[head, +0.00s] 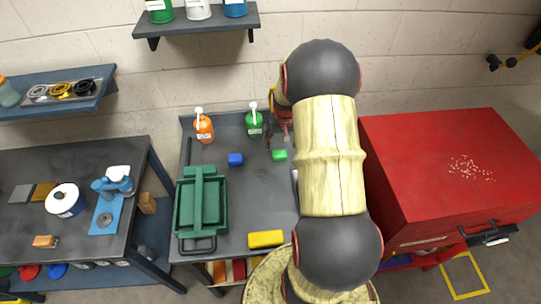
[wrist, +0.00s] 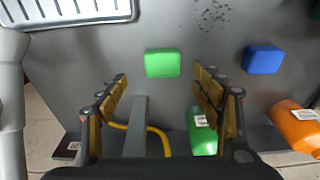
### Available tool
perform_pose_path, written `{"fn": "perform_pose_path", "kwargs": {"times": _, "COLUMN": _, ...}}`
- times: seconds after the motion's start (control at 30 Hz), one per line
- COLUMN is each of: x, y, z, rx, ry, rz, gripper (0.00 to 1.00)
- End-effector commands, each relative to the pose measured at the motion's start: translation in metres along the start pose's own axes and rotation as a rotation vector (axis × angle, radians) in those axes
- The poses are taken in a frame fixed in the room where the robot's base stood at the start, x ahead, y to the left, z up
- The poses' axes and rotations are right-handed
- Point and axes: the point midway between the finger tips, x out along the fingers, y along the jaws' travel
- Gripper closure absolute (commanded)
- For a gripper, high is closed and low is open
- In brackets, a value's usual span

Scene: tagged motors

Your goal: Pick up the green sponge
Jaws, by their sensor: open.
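The green sponge (head: 279,155) is a small bright green block lying on the grey workbench (head: 262,195), near its back. In the wrist view the green sponge (wrist: 162,63) lies flat just beyond my fingertips, roughly centred between them. My gripper (wrist: 161,82) is open, with nothing between its fingertips. In the head view my gripper (head: 278,135) is partly hidden by my arm, at the back of the bench beside the sponge.
A blue sponge (head: 235,159) lies left of the green one. A green bottle (head: 254,124) and an orange bottle (head: 204,128) stand at the back. A green toolbox (head: 201,205) and yellow block (head: 266,239) are nearer. A red cabinet (head: 440,160) stands right.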

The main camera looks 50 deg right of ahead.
Motion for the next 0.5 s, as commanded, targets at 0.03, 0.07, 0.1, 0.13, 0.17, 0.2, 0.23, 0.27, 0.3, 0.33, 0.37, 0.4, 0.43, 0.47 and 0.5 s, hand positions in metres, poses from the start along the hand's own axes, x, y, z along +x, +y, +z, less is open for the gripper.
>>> {"fn": "perform_pose_path", "kwargs": {"times": 0.03, "x": 0.007, "y": -0.001, "z": 0.001, "rx": -0.001, "ry": -0.003, "rz": 0.0, "gripper": 0.33}}
{"fn": "perform_pose_path", "kwargs": {"times": 0.07, "x": 0.011, "y": -0.001, "z": 0.001, "rx": -0.001, "ry": -0.003, "rz": 0.0, "gripper": 0.33}}
{"fn": "perform_pose_path", "kwargs": {"times": 0.1, "x": 0.015, "y": -0.001, "z": 0.001, "rx": -0.001, "ry": -0.002, "rz": 0.0, "gripper": 0.33}}
{"fn": "perform_pose_path", "kwargs": {"times": 0.13, "x": 0.017, "y": -0.001, "z": 0.001, "rx": -0.001, "ry": -0.001, "rz": 0.0, "gripper": 0.33}}
{"fn": "perform_pose_path", "kwargs": {"times": 0.17, "x": 0.019, "y": -0.001, "z": 0.001, "rx": -0.001, "ry": -0.001, "rz": 0.0, "gripper": 0.33}}
{"fn": "perform_pose_path", "kwargs": {"times": 0.2, "x": 0.021, "y": -0.002, "z": 0.0, "rx": -0.002, "ry": 0.0, "rz": 0.0, "gripper": 0.33}}
{"fn": "perform_pose_path", "kwargs": {"times": 0.23, "x": 0.022, "y": -0.002, "z": 0.001, "rx": -0.002, "ry": -0.001, "rz": 0.0, "gripper": 0.33}}
{"fn": "perform_pose_path", "kwargs": {"times": 0.27, "x": 0.025, "y": -0.002, "z": 0.001, "rx": -0.002, "ry": -0.001, "rz": 0.0, "gripper": 0.33}}
{"fn": "perform_pose_path", "kwargs": {"times": 0.3, "x": 0.029, "y": -0.003, "z": 0.001, "rx": -0.002, "ry": -0.002, "rz": 0.0, "gripper": 0.33}}
{"fn": "perform_pose_path", "kwargs": {"times": 0.33, "x": 0.033, "y": -0.003, "z": 0.001, "rx": -0.002, "ry": -0.003, "rz": 0.0, "gripper": 0.33}}
{"fn": "perform_pose_path", "kwargs": {"times": 0.37, "x": 0.037, "y": -0.004, "z": 0.002, "rx": -0.003, "ry": -0.003, "rz": 0.0, "gripper": 0.33}}
{"fn": "perform_pose_path", "kwargs": {"times": 0.4, "x": 0.043, "y": -0.005, "z": 0.001, "rx": -0.003, "ry": -0.003, "rz": 0.0, "gripper": 0.33}}
{"fn": "perform_pose_path", "kwargs": {"times": 0.43, "x": 0.047, "y": -0.005, "z": 0.001, "rx": -0.003, "ry": -0.002, "rz": 0.0, "gripper": 0.33}}
{"fn": "perform_pose_path", "kwargs": {"times": 0.47, "x": 0.052, "y": -0.006, "z": 0.001, "rx": -0.003, "ry": -0.002, "rz": 0.0, "gripper": 0.33}}
{"fn": "perform_pose_path", "kwargs": {"times": 0.5, "x": 0.058, "y": -0.006, "z": 0.001, "rx": -0.002, "ry": -0.003, "rz": 0.0, "gripper": 0.33}}
